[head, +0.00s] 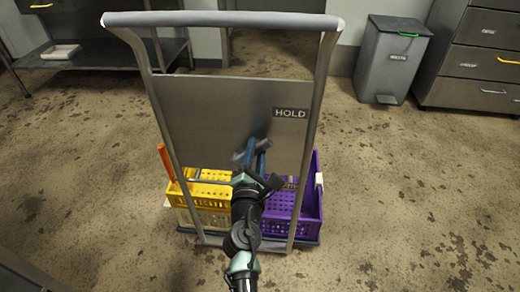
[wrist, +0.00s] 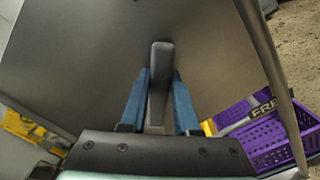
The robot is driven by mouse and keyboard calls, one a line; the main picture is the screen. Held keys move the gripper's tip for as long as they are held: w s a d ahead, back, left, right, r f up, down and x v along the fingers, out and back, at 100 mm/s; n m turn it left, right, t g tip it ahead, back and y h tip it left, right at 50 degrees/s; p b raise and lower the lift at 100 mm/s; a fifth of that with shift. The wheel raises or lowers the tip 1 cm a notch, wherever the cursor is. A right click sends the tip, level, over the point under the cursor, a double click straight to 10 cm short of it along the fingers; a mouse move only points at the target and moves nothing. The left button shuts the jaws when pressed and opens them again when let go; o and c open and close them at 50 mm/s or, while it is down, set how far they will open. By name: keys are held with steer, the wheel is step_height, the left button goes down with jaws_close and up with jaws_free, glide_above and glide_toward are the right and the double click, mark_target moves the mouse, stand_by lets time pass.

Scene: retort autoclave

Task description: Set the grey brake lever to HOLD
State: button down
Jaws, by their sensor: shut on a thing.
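The grey brake lever (wrist: 160,55) stands out from the cart's grey panel (head: 205,105). My gripper (wrist: 160,75) has its two blue fingers closed on either side of the lever, and the lever's tip shows beyond them. In the head view my gripper (head: 254,148) is in front of the panel's lower middle and partly hides the lever. The HOLD label (head: 290,113) is on the panel, above and to the right of my gripper. A FREE label (wrist: 264,107) shows at the right of the wrist view. The lever is not at the HOLD label.
The cart's frame (head: 220,19) surrounds the panel. A yellow crate (head: 208,190) and a purple crate (head: 308,205) sit on its base. An orange handle (head: 166,162) stands at the left. A grey bin (head: 390,60) and drawers (head: 480,60) are behind right. Open floor surrounds the cart.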

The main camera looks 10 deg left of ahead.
steer(key=shift+a+r+n, duration=0.25)
steer(key=shift+r+n, duration=0.1)
steer(key=shift+n, duration=0.15)
steer(key=c, duration=0.6)
jaws_free()
steer(key=shift+a, duration=0.1)
steer(key=shift+c, duration=0.2)
steer(key=s+p, duration=0.2)
steer(key=s, duration=1.1)
